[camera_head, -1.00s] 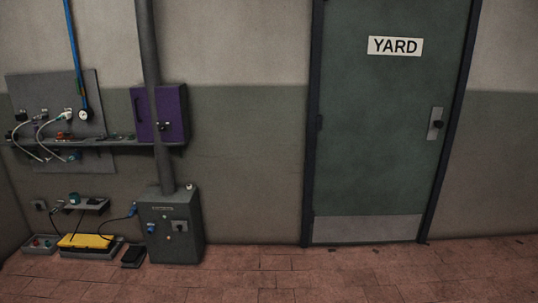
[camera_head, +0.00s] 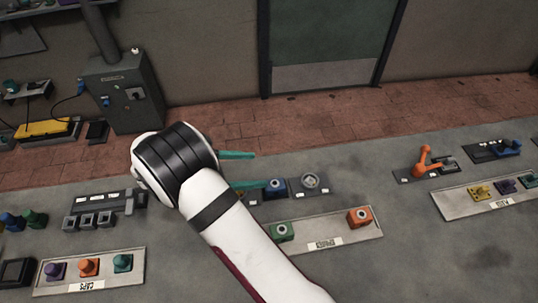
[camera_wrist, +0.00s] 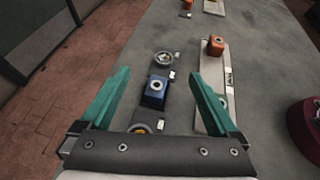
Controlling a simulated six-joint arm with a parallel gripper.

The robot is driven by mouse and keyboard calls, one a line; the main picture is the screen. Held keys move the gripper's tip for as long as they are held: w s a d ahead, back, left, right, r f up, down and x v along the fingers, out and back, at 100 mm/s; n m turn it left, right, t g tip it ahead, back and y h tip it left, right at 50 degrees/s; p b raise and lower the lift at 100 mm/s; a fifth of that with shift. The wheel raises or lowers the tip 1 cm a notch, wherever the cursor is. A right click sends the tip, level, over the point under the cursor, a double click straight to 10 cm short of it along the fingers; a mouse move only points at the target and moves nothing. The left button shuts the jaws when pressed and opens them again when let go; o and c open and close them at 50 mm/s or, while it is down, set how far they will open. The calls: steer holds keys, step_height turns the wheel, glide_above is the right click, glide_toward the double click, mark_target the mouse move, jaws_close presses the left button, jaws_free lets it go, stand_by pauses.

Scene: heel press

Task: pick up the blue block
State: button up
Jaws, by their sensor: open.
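The blue block (camera_wrist: 156,88) has a pale ring on its top and sits on a dark base on the grey bench. In the head view the blue block (camera_head: 278,193) is partly hidden behind one of my teal fingers. My gripper (camera_head: 256,170) is open and empty, reaching out over the bench from the front. In the wrist view my gripper (camera_wrist: 161,74) has its two teal fingers spread wide, one on each side of the block in the picture. I see no contact with the block. The height gap between fingertips and block cannot be told.
A round grey fixture (camera_head: 311,181) stands close beside the block. A pale tray (camera_head: 330,239) holds a green block (camera_head: 281,232) and an orange block (camera_head: 360,217). An orange lever (camera_head: 426,163) stands farther right. A caps tray (camera_head: 140,262) lies front left.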

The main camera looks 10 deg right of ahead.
glide_toward(272, 185)
steer(key=x, duration=0.3)
steer(key=shift+d+f, duration=0.2)
steer(key=shift+f, duration=0.15)
steer(key=x, duration=0.7)
steer(key=shift+w+d+r, duration=0.1)
steer(key=shift+d, duration=0.15)
jaws_close()
